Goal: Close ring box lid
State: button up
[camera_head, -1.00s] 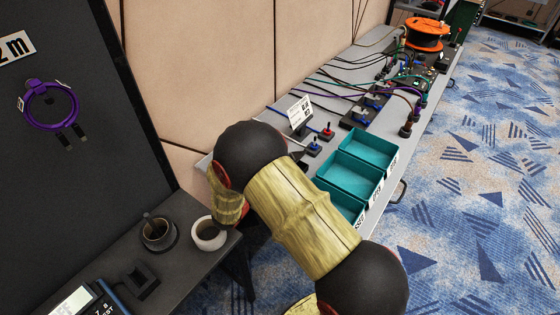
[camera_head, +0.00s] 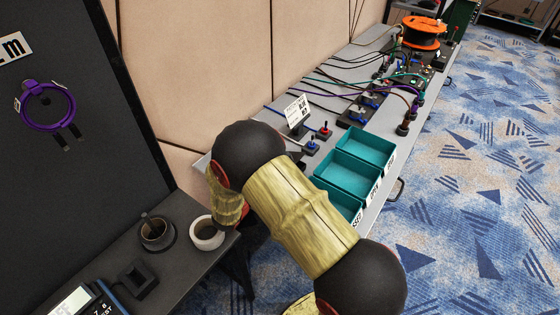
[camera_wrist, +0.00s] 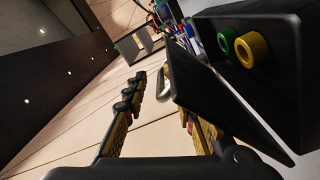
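In the wrist view, a thin black panel (camera_wrist: 215,95) that looks like an open lid stands beside a dark box (camera_wrist: 285,95) with a green and a yellow ring-shaped part on its face. I cannot tell for certain that this is the ring box. My gripper (camera_wrist: 163,98) is open, with its two fingers apart and nothing seen between them. The panel covers part of the right finger. In the head view my arm hides the gripper. A small black open-looking holder (camera_head: 138,278) sits on the dark table at lower left.
Two cups, a dark one (camera_head: 156,232) and a pale one (camera_head: 206,234), stand on the dark table (camera_head: 185,268). Teal bins (camera_head: 350,173), cables and an orange reel (camera_head: 424,30) line the grey bench. A dark board with a purple ring (camera_head: 45,106) rises at left.

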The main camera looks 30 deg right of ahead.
jog(key=shift+s+a+f, duration=0.15)
jog(key=shift+s+f, duration=0.15)
jog(key=shift+f, duration=0.05)
jog(key=shift+s+a, duration=0.1)
jog(key=shift+a, duration=0.15)
jog(key=shift+r+b+v, duration=0.1)
jog(key=shift+b+v, duration=0.05)
jog(key=shift+v, duration=0.7)
jog(key=shift+r+b+v, duration=0.15)
jog(key=shift+v, duration=0.65)
jog(key=shift+b+v, duration=0.3)
jog(key=shift+v, duration=1.95)
jog(key=shift+a+r, duration=0.1)
jog(key=shift+a, duration=0.1)
jog(key=v, duration=1.1)
jog(key=shift+a, duration=0.35)
